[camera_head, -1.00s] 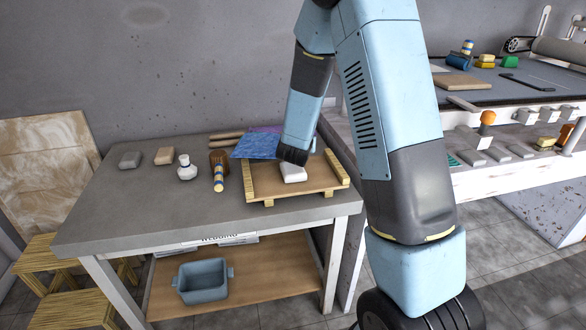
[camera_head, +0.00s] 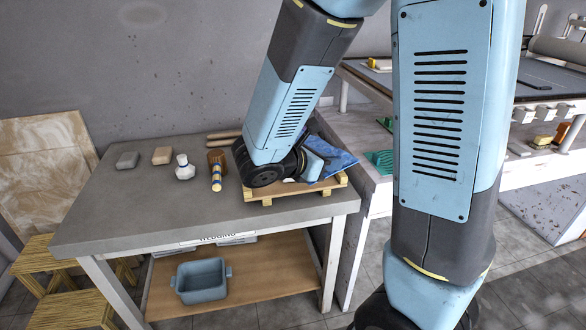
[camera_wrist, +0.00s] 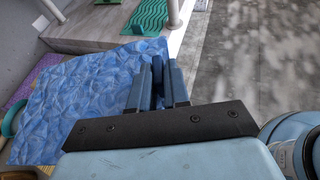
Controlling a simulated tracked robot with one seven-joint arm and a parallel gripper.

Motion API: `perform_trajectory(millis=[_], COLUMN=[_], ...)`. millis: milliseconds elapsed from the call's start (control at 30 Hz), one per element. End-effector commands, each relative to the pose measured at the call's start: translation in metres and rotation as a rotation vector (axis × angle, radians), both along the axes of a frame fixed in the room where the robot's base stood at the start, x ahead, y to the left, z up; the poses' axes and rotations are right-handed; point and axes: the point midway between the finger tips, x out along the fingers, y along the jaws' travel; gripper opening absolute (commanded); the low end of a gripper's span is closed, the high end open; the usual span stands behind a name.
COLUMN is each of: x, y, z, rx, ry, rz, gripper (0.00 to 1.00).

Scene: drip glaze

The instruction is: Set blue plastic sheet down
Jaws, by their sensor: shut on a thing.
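The blue plastic sheet (camera_wrist: 95,85) fills the left of the wrist view, wrinkled and shiny. My gripper (camera_wrist: 158,75) is shut on the sheet near its right edge. In the head view part of the blue plastic sheet (camera_head: 338,156) shows beyond my wrist, above the right back of the wooden board (camera_head: 310,188). My arm hides much of the sheet and the board there. I cannot tell whether the sheet touches anything below.
A white bottle (camera_head: 184,170), a brown jar (camera_head: 217,158), a yellow-and-blue-banded tool (camera_head: 216,178) and two blocks stand left on the grey table (camera_head: 130,205). The table's front left is clear. A green ridged mat (camera_wrist: 147,17) lies on a neighbouring surface.

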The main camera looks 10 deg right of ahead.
Motion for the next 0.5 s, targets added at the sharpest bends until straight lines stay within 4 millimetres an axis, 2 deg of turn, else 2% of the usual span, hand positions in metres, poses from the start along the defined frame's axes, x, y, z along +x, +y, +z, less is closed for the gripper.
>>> perform_trajectory(millis=[67,167,500], x=[0.0,0.012,0.07], y=[0.001,0.001,0.005], z=[-0.002,-0.008,-0.033], rx=[-0.001,-0.001,-0.001], ry=[0.002,0.003,0.001], rz=[-0.009,-0.011,-0.009], gripper=[0.0,0.0,0.0])
